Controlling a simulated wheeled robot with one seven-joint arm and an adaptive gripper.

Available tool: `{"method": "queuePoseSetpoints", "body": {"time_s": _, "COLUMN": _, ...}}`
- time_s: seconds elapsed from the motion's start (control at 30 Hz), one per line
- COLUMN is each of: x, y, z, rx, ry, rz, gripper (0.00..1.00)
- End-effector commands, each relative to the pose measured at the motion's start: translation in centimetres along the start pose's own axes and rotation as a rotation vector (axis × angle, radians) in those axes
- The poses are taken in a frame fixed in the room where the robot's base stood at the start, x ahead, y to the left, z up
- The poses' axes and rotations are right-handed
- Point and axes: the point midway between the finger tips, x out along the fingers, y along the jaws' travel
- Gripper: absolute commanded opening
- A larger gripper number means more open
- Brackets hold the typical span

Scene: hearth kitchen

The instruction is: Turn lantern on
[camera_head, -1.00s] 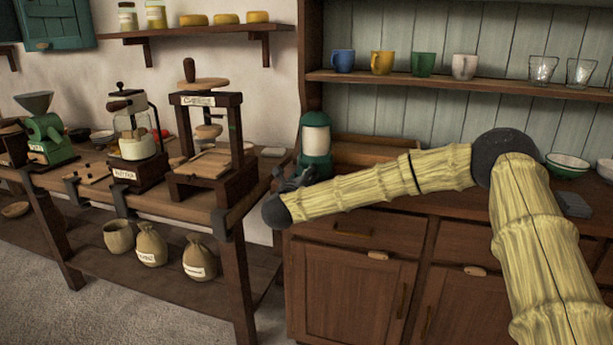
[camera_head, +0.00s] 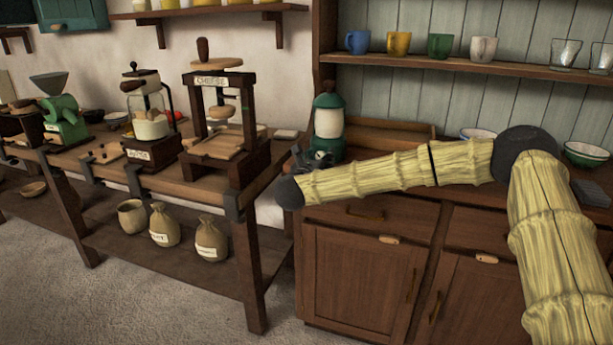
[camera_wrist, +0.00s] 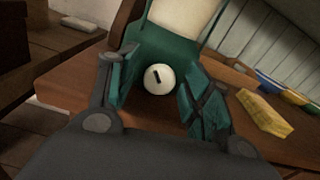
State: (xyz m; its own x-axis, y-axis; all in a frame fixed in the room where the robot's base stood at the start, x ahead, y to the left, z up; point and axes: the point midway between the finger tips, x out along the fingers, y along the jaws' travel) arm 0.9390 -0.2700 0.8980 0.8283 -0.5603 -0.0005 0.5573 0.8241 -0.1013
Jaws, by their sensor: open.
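The lantern (camera_head: 328,122) is green with a pale glass middle and stands upright on the left end of the dresser counter. In the wrist view the lantern's green base (camera_wrist: 158,48) fills the upper middle, with a round white knob (camera_wrist: 159,78) bearing a dark mark on its front. My gripper (camera_wrist: 150,95) is open, its two fingers on either side of the knob. I cannot tell whether they touch it. In the head view my gripper (camera_head: 318,163) is small and dark, in front of the lantern's base and partly hidden by my arm.
A workbench (camera_head: 165,183) with a cheese press (camera_head: 222,115) and grinders stands left of the dresser counter (camera_head: 400,202). A wooden tray (camera_head: 385,137) lies just right of the lantern. Mugs (camera_head: 398,43) stand on the shelf above. Bowls (camera_head: 585,153) sit at the right.

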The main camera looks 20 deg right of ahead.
Motion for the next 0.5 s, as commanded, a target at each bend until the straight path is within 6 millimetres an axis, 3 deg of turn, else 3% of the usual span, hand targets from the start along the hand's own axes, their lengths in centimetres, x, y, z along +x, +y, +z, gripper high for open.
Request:
{"method": "queuePoseSetpoints", "body": {"time_s": 0.1, "x": 0.1, "y": -0.1, "z": -0.1, "rx": 0.113, "ry": 0.001, "rz": -0.002, "gripper": 0.5}}
{"method": "queuePoseSetpoints", "body": {"time_s": 0.5, "x": -6.3, "y": 0.0, "z": 0.0, "rx": 0.103, "ry": 0.001, "rz": 0.002, "gripper": 0.5}}
